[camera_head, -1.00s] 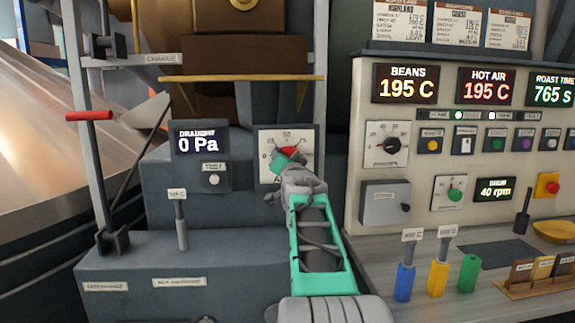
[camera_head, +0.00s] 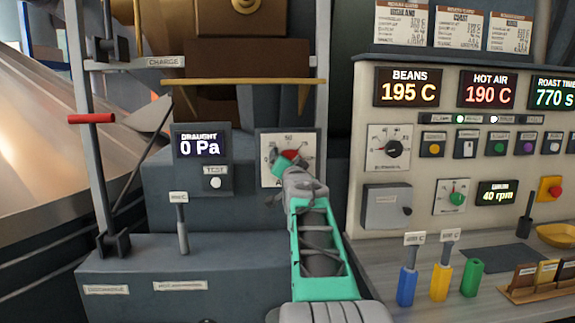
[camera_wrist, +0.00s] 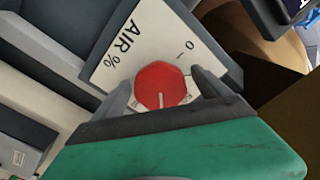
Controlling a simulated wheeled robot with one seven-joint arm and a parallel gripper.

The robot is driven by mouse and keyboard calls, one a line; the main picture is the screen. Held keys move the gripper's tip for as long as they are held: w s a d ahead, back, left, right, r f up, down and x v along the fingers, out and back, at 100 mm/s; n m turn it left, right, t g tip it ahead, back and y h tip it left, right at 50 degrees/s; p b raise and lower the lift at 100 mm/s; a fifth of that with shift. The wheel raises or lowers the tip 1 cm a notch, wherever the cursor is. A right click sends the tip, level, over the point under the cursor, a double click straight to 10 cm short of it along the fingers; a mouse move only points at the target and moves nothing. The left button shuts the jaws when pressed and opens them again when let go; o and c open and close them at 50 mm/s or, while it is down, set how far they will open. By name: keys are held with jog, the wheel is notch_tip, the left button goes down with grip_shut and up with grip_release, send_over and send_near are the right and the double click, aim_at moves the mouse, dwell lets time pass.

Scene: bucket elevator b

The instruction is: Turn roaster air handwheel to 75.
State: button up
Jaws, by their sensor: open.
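The roaster air handwheel is a red knob (camera_wrist: 161,86) on a white dial plate (camera_head: 268,179) marked "AIR %". In the wrist view it sits between the two fingers of my gripper (camera_wrist: 164,92), which are open, one on each side. I cannot tell whether a finger touches it. A white pointer line on the knob points toward the gripper side of the dial. In the head view the knob (camera_head: 292,156) is partly hidden behind my gripper, so its exact reading cannot be read.
The draught display (camera_head: 200,145) reads 0 Pa, left of the dial. A control panel (camera_head: 365,100) with displays and buttons stands at right. A lever (camera_head: 181,225) rises from the grey housing below left. Blue, yellow and green handles (camera_head: 472,278) stand on the counter at lower right.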

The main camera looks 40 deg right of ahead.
jog(key=b+v, duration=0.1)
jog(key=v, duration=0.6)
jog(key=shift+s+a, duration=0.25)
jog(key=shift+s, duration=0.1)
